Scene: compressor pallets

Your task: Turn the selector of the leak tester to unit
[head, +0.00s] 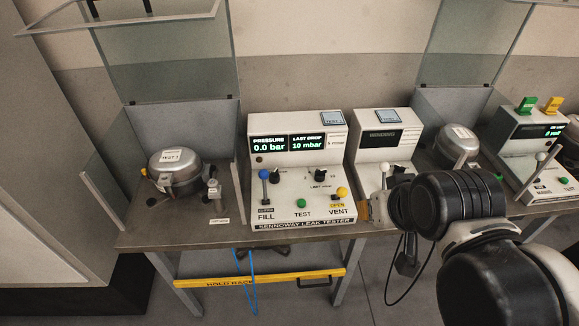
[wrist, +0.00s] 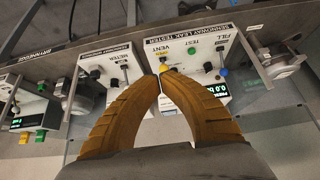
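The leak tester (head: 298,178) is a white sloped console on the bench, reading 0.0 bar and 10 mbar. Two black knobs stand on its panel, a left one (head: 272,177) and a right one (head: 320,177); their small labels are too blurred to tell which is the selector or where it points. My gripper (head: 366,210) is just right of the console's front corner, apart from both knobs and partly hidden by my arm. In the wrist view its orange fingers (wrist: 159,82) meet at the tips with nothing between them. The tester (wrist: 193,92) appears upside down beyond them.
A blue-knobbed fill lever (head: 263,175), green test button (head: 301,203) and yellow-knobbed vent lever (head: 342,193) crowd the panel. A compressor (head: 174,172) stands left in an open glass guard. A white meter console (head: 387,140) stands right. A yellow hold rack bar (head: 260,278) runs below.

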